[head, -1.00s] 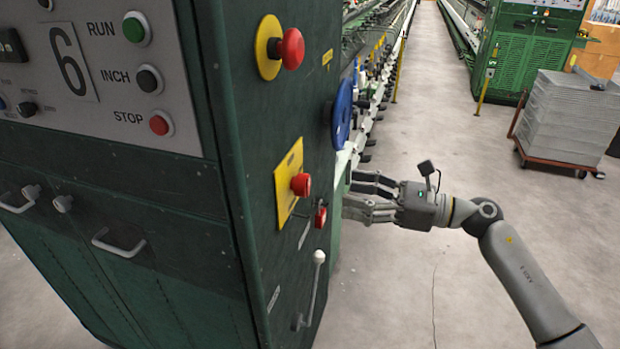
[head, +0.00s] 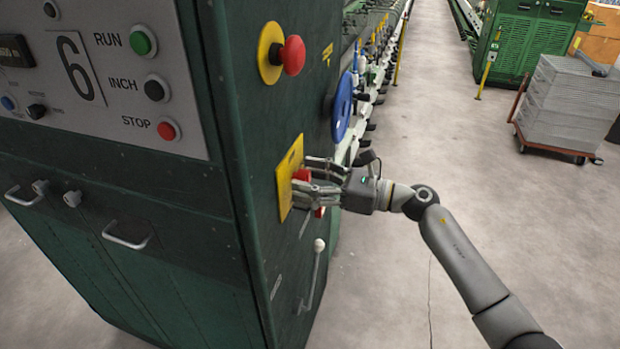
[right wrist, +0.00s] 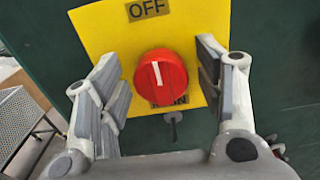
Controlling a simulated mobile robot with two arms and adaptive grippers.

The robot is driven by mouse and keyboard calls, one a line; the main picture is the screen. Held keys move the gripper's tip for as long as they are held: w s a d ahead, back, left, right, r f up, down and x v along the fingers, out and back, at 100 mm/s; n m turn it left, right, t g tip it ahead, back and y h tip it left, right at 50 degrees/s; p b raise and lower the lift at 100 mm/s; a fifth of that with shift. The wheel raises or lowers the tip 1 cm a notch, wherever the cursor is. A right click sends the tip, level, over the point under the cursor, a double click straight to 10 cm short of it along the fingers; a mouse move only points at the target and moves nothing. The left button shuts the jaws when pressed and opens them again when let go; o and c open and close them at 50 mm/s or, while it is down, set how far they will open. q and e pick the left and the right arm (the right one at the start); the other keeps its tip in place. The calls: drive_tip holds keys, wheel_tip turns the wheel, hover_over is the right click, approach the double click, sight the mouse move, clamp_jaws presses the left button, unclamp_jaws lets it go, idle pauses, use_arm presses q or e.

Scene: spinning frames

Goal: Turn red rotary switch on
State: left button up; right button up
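The red rotary switch (right wrist: 160,78) sits on a yellow plate (right wrist: 92,30) on the green cabinet's side. Its white mark points up towards the OFF label (right wrist: 148,9). The ON label (right wrist: 170,102) below is partly hidden by the knob. In the head view the switch (head: 301,175) is partly covered by my fingers. My right gripper (head: 301,177) is open, with its fingers on either side of the knob. In the right wrist view gaps show on both sides, wider on the left; I see no clear contact. My left gripper is not in view.
Above on the same panel is a red mushroom button (head: 292,55) on a yellow disc. A blue wheel (head: 342,107) stands out beyond the switch. A white-knobbed lever (head: 318,246) is below. The floor to the right is clear up to a loaded cart (head: 568,105).

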drive_tip(key=c, duration=0.9)
drive_tip(key=shift+o, duration=0.2)
drive_tip(key=shift+m, duration=0.4)
drive_tip(key=m, duration=0.2)
drive_tip(key=shift+m, duration=0.4)
drive_tip(key=m, duration=0.2)
drive_tip(key=shift+w+d+m, duration=0.1)
drive_tip(key=shift+m, duration=0.3)
drive_tip(key=m+p, duration=0.1)
drive_tip(key=m, duration=0.4)
drive_tip(key=shift+w+p, duration=0.1)
drive_tip(key=shift+p, duration=0.25)
drive_tip(key=m+p, duration=0.1)
drive_tip(key=m, duration=0.3)
drive_tip(key=shift+p, duration=0.4)
drive_tip(key=shift+f+m+p, duration=0.1)
drive_tip(key=shift+m+p, duration=0.3)
drive_tip(key=shift+m, duration=0.8)
